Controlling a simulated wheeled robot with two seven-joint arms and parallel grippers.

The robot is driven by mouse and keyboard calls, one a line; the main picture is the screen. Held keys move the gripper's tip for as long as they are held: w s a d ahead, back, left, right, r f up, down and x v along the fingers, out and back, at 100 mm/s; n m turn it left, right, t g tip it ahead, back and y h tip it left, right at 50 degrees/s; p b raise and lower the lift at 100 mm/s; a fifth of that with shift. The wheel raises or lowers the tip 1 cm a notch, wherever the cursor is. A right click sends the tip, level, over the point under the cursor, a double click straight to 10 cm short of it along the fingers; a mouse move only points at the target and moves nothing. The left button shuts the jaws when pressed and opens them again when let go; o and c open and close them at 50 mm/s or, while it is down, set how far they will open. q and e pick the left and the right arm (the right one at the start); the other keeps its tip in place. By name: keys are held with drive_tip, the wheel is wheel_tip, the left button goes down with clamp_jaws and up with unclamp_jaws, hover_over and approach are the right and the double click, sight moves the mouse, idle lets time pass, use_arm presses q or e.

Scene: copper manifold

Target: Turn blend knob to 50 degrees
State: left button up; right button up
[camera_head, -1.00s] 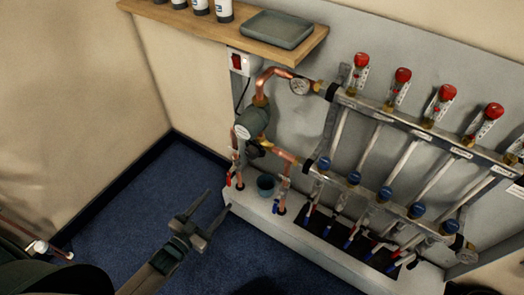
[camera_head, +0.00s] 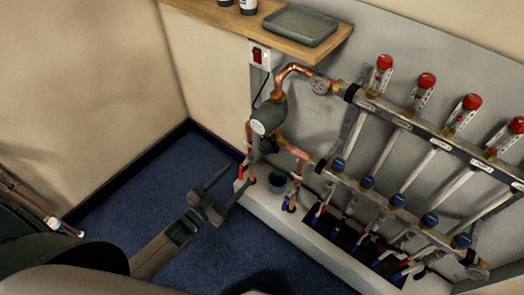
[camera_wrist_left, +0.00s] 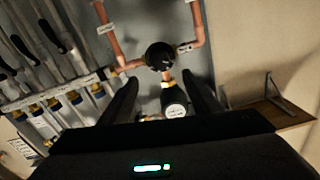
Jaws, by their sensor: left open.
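The blend knob (camera_head: 268,145) is a small dark knob below the green pump (camera_head: 266,117), beside the copper pipe. In the left wrist view the round black knob (camera_wrist_left: 160,56) shows clearly, facing the camera, just beyond the fingertips and roughly between them. My left gripper (camera_head: 237,179) is open and empty, in front of the pipework and apart from the knob. Its two dark fingers (camera_wrist_left: 164,88) also show in the left wrist view. The knob's angle marks cannot be read. My right gripper is not in view.
The manifold rails (camera_head: 420,133) with red-capped gauges and blue caps fill the wall to the right. A wooden shelf (camera_head: 220,23) with a grey tray (camera_head: 300,25) is above. The blue floor is clear.

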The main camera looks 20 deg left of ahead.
sight(263, 150)
use_arm(q)
drive_tip(key=x, duration=1.3)
drive_tip(key=shift+p, duration=0.4)
drive_tip(key=shift+w+d+f, duration=0.1)
drive_tip(key=shift+w+d, duration=0.1)
drive_tip(key=shift+w, duration=0.4)
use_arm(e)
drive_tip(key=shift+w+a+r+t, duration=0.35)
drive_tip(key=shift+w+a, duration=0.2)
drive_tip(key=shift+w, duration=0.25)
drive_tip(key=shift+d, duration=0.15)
use_arm(q)
drive_tip(key=c, duration=0.8)
drive_tip(key=shift+c, duration=1.4)
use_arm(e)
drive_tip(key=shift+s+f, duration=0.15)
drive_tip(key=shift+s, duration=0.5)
